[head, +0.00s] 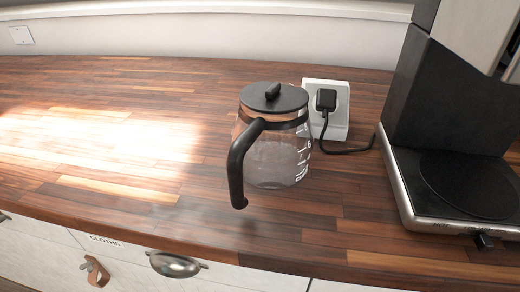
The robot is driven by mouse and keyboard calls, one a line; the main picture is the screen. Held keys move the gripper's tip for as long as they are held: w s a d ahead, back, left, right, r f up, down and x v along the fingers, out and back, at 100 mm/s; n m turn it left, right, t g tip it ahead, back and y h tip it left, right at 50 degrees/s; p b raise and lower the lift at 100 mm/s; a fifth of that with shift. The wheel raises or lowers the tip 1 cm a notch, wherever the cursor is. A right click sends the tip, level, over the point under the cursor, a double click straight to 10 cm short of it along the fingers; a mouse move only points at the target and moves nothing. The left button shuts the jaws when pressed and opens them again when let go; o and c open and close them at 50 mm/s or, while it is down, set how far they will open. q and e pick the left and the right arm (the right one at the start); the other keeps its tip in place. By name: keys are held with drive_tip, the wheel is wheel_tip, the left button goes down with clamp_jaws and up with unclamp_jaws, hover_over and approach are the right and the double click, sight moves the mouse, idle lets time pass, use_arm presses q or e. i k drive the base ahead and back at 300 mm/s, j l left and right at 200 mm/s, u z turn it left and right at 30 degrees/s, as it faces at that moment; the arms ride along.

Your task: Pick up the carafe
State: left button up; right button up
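The carafe (279,157) stands upright on the wooden counter, near the middle of the head view. It has a clear glass body with white level marks, a black lid and a black handle (238,168) that points to the lower left, toward the counter's front edge. Neither of my grippers shows in the head view. Nothing is seen touching the carafe.
A coffee maker (456,185) with a dark hot plate stands on the right. Behind the carafe is a white socket block (337,123) with a black plug (326,100) and cord. The wooden counter (120,150) is clear to the left. Drawers (130,268) with handles lie below its front edge.

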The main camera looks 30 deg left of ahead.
sight(268, 152)
drive_tip(key=k+u, duration=0.4)
drive_tip(key=k+j+u, duration=0.15)
drive_tip(key=u, duration=0.3)
drive_tip(key=l+u, duration=0.65)
drive_tip(key=u, duration=0.15)
drive_tip(key=k+l+u, duration=0.15)
drive_tip(key=u, duration=0.3)
drive_tip(key=k+l+u, duration=0.15)
drive_tip(key=l+u, duration=0.25)
drive_tip(key=k+l, duration=0.25)
drive_tip(key=l, duration=0.1)
